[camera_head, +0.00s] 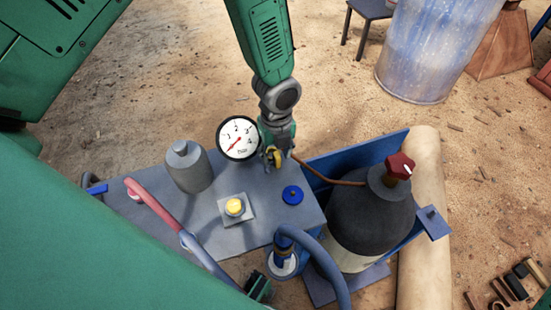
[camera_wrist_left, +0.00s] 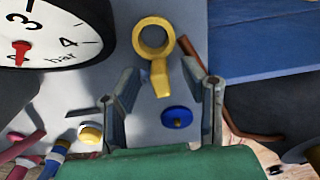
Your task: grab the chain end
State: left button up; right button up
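No chain links can be made out in either view. A yellow ring with a short yellow tab (camera_wrist_left: 153,38) shows ahead of my left gripper (camera_wrist_left: 158,72) in the left wrist view. The gripper's two fingers are apart, with the tab showing between their tips; I cannot tell whether they touch it. In the head view the left gripper (camera_head: 275,146) is beside the pressure gauge (camera_head: 238,138), close to the yellow piece (camera_head: 273,158), which it partly hides.
The grey panel (camera_head: 140,212) carries a grey cylinder (camera_head: 188,167), a yellow button (camera_head: 234,206) and a blue knob (camera_head: 292,195). A dark gas bottle with a red valve (camera_head: 399,166) stands right of it. Hoses (camera_head: 155,207) cross the near side. A translucent barrel (camera_head: 430,45) stands behind.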

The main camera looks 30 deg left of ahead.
pick_arm(q)
jog(key=shift+f, duration=0.5)
grip_shut()
jog(key=shift+r, duration=0.15)
